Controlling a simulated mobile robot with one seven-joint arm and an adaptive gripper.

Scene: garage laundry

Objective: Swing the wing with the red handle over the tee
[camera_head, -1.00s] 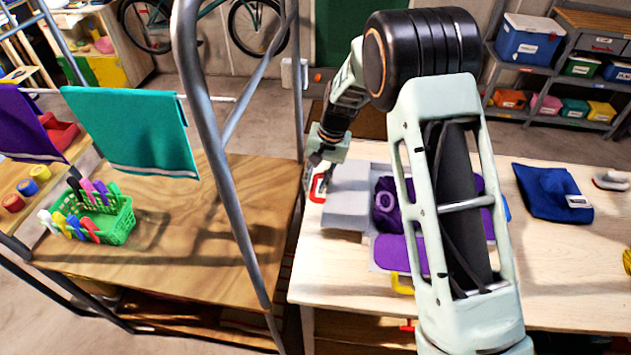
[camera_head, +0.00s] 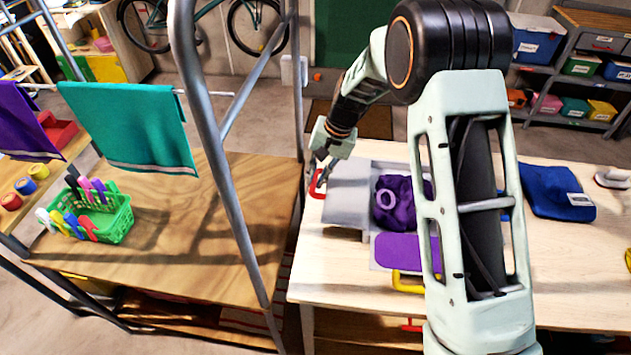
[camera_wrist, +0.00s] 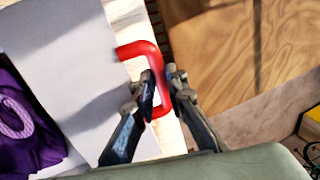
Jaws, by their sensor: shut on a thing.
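The grey wing (camera_head: 349,196) lies at the left of the folding board on the pale table. Its red handle (camera_head: 317,184) sticks out at the wing's left edge, and the handle also shows in the wrist view (camera_wrist: 153,75). My gripper (camera_head: 322,176) is shut on the red handle, with one finger on each side of its bar in the wrist view (camera_wrist: 165,92). The purple tee (camera_head: 398,203) lies bunched on the board's middle, right of the wing. A purple panel (camera_head: 405,251) with a yellow handle (camera_head: 405,283) is at the board's front. My arm hides the board's right side.
A blue folded cloth (camera_head: 556,192) lies on the table at the right. A metal frame post (camera_head: 225,170) stands left of the board. A wooden bench (camera_head: 170,240) holds a green basket (camera_head: 115,224) of pegs. A teal towel (camera_head: 128,125) hangs on a rail.

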